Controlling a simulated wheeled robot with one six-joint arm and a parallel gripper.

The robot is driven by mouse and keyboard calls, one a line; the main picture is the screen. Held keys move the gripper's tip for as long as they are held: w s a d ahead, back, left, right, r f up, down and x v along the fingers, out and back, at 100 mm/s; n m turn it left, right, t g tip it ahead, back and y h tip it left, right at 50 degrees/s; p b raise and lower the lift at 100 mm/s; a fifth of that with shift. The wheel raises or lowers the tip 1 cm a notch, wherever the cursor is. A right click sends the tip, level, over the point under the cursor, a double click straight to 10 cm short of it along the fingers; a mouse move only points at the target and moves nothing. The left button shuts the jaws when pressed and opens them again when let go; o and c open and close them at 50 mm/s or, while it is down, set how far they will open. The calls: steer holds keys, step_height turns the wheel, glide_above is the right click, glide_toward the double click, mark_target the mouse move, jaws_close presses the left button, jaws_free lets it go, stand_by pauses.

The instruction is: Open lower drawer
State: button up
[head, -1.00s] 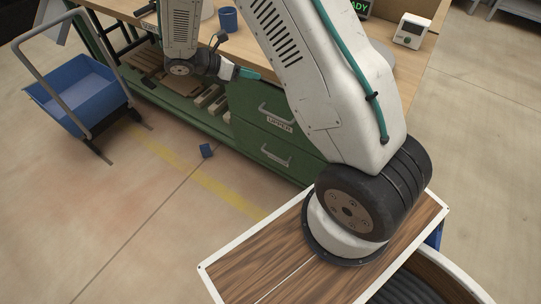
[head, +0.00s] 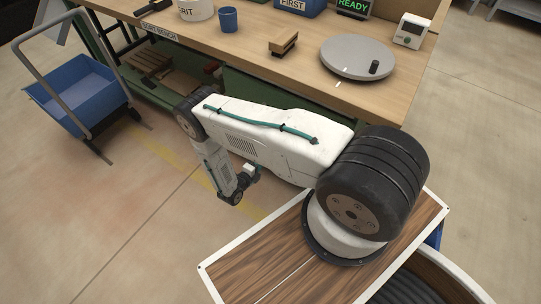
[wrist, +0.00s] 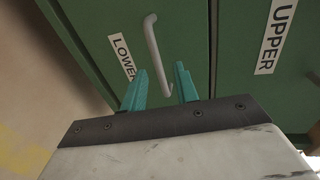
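The lower drawer (wrist: 85,35) has a green front with a pale bar handle (wrist: 153,45) and a label partly reading "LOWE" (wrist: 122,57) in the wrist view. The upper drawer (wrist: 250,90), labelled "UPPER", lies beside it on the right of that view. My gripper (wrist: 160,85) has two teal fingers, apart, with one end of the handle showing between their tips. I cannot tell whether the fingers touch the handle. The lower drawer looks shut. In the head view my arm hides both handles, and the fingers cannot be made out.
The wooden bench (head: 240,55) above the drawers carries a grey turntable (head: 357,58), a blue cup (head: 228,20), a wooden brick (head: 284,42) and a white timer box (head: 411,31). A blue cart (head: 80,95) stands at the left. Floor in front of the cart is clear.

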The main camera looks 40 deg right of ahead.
steer(key=x, duration=0.7)
steer(key=shift+d+f, duration=0.35)
steer(key=shift+f, duration=0.1)
jaws_close()
